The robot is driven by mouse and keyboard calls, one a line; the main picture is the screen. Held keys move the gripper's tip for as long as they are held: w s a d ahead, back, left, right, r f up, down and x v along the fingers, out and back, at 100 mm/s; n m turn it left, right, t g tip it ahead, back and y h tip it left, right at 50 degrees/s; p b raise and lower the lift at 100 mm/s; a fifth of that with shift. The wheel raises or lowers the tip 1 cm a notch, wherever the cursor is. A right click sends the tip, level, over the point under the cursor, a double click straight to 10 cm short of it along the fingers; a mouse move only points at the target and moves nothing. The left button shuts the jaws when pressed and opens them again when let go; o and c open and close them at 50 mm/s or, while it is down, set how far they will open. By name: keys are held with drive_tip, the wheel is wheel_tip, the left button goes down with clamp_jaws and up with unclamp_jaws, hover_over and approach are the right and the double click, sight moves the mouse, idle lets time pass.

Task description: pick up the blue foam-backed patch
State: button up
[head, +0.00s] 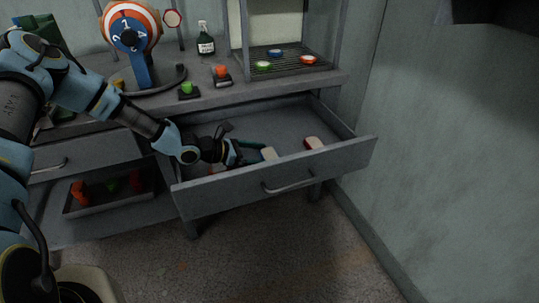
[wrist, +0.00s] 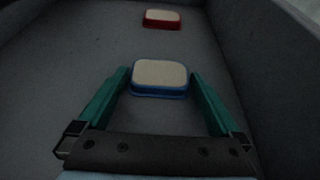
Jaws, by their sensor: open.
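The blue foam-backed patch (wrist: 159,92) lies on the drawer floor, pale foam side up with a blue rim, in the wrist view. My gripper (wrist: 159,80) is open, with one teal finger on each side of the patch. I cannot tell whether the fingers touch it. In the head view my gripper (head: 258,152) reaches down into the open drawer, and the patch's pale top (head: 269,154) shows at the fingertips; its blue rim is hard to make out there.
A red-rimmed patch (wrist: 162,19) lies farther along the drawer, also seen in the head view (head: 314,143). The drawer's front wall (head: 270,182) and side walls surround my gripper.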

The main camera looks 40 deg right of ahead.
drive_tip(key=c, duration=1)
drive_tip(key=shift+o, duration=0.2)
